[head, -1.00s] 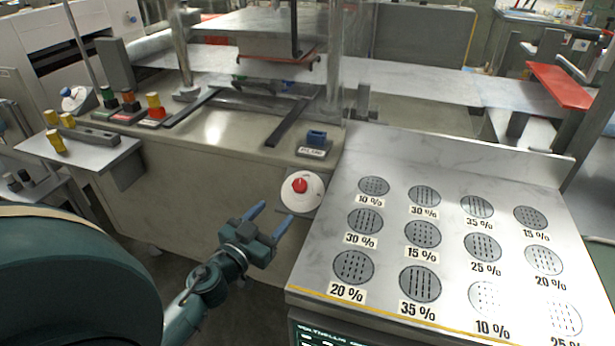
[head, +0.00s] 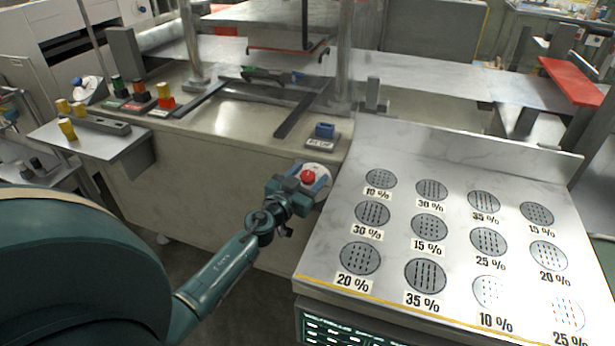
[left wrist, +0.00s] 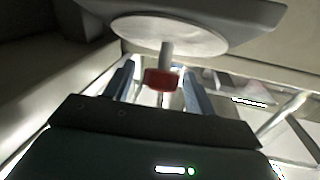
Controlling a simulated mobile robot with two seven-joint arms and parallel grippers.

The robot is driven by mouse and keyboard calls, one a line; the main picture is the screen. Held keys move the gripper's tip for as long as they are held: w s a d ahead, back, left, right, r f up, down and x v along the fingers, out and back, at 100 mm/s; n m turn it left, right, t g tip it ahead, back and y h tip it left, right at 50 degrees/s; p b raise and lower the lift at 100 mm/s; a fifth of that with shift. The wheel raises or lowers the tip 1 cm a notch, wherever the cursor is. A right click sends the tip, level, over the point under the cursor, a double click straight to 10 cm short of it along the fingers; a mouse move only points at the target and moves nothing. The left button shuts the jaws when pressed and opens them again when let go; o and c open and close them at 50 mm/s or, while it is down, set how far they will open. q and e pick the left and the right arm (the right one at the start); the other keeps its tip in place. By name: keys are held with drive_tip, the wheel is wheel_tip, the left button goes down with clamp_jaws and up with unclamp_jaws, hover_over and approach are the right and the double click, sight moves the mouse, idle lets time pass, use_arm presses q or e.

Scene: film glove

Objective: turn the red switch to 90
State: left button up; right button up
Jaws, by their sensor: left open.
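The red switch (head: 308,176) is a small red knob on a round white dial plate (head: 322,170) on the front of the beige machine. In the left wrist view the red knob (left wrist: 161,79) stands out on a short shaft from the round plate (left wrist: 170,34). My left gripper (head: 309,183) is open, with its blue fingers on either side of the knob. In the left wrist view the fingers (left wrist: 158,88) show apart, one to each side of the knob, with gaps visible. The dial's markings cannot be read. My right gripper is not in view.
A slanted metal panel (head: 403,265) with round vents and percent labels lies just right of the dial. A small side shelf (head: 92,137) juts out at left. The floor space below is open.

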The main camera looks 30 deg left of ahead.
use_arm(q)
drive_tip(key=shift+c, duration=0.4)
drive_tip(key=shift+c, duration=0.8)
drive_tip(key=c, duration=0.7)
